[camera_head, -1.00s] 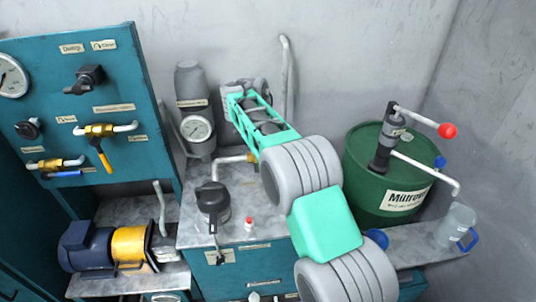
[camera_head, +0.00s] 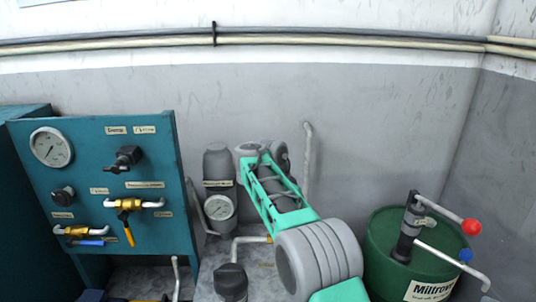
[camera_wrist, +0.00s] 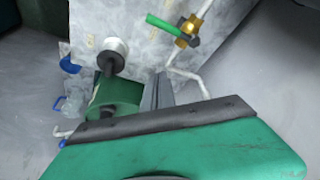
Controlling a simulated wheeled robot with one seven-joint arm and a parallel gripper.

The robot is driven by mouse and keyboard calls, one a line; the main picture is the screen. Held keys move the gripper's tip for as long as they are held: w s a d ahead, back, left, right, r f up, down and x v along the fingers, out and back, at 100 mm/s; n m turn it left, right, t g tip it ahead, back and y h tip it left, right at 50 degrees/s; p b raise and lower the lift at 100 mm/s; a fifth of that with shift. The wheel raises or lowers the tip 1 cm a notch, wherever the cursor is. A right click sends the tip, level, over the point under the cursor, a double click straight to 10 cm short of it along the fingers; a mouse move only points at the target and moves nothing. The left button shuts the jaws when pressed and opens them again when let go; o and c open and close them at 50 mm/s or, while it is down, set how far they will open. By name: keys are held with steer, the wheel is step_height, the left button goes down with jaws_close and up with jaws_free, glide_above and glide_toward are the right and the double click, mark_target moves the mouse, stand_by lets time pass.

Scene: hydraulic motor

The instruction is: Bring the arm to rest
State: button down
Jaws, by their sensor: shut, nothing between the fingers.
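My arm (camera_head: 320,255), with ribbed grey joints and green links, rises from the bottom of the head view. Its far part, an open green frame (camera_head: 272,195), reaches up in front of the grey wall, just right of the grey gauge cylinder. I cannot make out the fingertips in the head view. In the wrist view, my gripper (camera_wrist: 150,122) shows as a broad green body with a dark front strip across the bottom. It is shut and holds nothing.
A teal panel (camera_head: 95,215) with a gauge and valves stands left. The gauge cylinder (camera_head: 218,165) is close to my arm's left side. A green drum (camera_head: 385,270) with a red-knobbed hand pump (camera_head: 410,235) stands right. Pipes (camera_head: 330,40) run along the wall above; wall space between is clear.

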steer(key=s+d+r+n, duration=0.3)
steer(key=s+d+r, duration=0.3)
steer(key=s, duration=0.2)
steer(key=s+f+n+t+y, duration=0.1)
steer(key=s+f+n, duration=0.2)
steer(key=s, duration=0.9)
steer(key=s+f+n+t+y+b, duration=0.1)
steer(key=s+f+n+y, duration=0.1)
steer(key=s, duration=1)
steer(key=shift+s+a+f+n, duration=0.25)
steer(key=shift+f+n, duration=0.45)
steer(key=shift+n, duration=0.3)
steer(key=c, duration=2.2)
jaws_free()
